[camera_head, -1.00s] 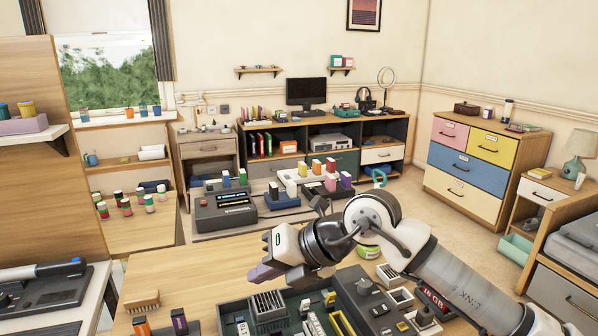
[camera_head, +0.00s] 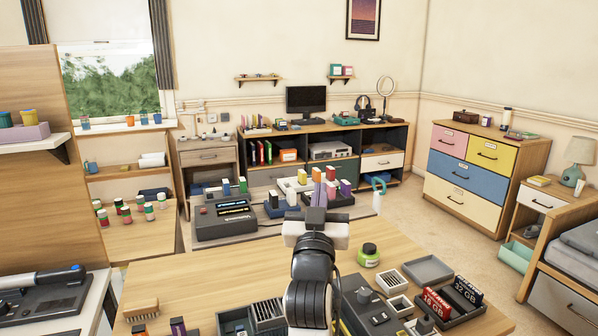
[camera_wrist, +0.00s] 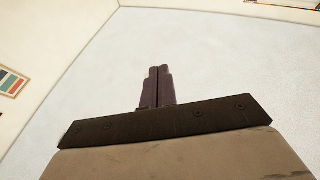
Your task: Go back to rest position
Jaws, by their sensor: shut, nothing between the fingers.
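My gripper (camera_head: 318,188) points up and away from me over the far part of the wooden table in the head view. In the wrist view its two dark fingers (camera_wrist: 157,86) lie side by side, touching, with nothing between them. Behind them the wrist view shows pale ceiling and wall. My gripper touches nothing that I can see.
The wooden table (camera_head: 190,280) holds a brush (camera_head: 141,308), a green jar (camera_head: 369,255), a grey tray (camera_head: 428,269) and dark modules marked "16 GB" and "32 GB" (camera_head: 467,290). A grey device (camera_head: 224,219) stands beyond. The table's left middle is clear.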

